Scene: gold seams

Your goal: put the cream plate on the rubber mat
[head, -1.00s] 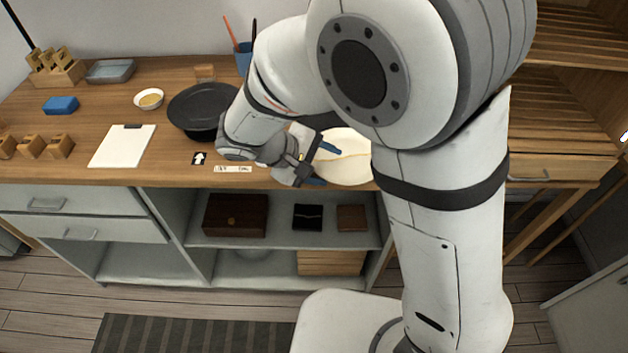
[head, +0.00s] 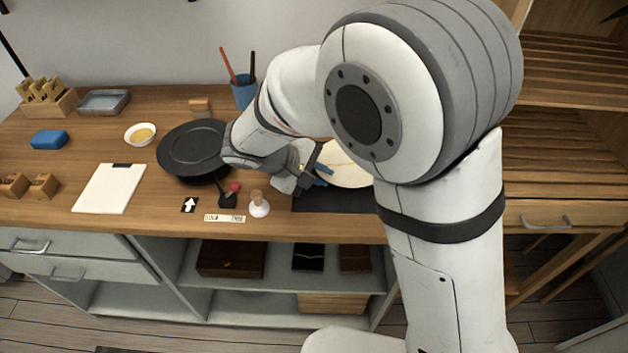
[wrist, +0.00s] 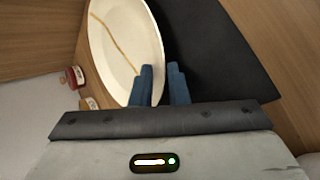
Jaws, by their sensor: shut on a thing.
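The cream plate (head: 347,170) has a thin gold seam and is partly hidden behind my arm in the head view. It also shows in the wrist view (wrist: 120,38), looking tilted. My gripper (head: 318,176) is shut on the plate's near rim; its blue fingers (wrist: 163,88) show in the wrist view with the rim between them. The dark rubber mat (head: 335,202) lies flat on the wooden bench, at the plate's near side. In the wrist view the mat (wrist: 210,50) is right of the plate. I cannot tell how far the plate is above the bench.
Left of my gripper stand a white, wood-topped tool (head: 259,205) and a red-topped item (head: 231,194). A black round dish (head: 190,148), a white board (head: 108,188), a small bowl (head: 140,134) and a blue cup (head: 243,95) are farther left. The shelf unit (head: 575,95) stands at right.

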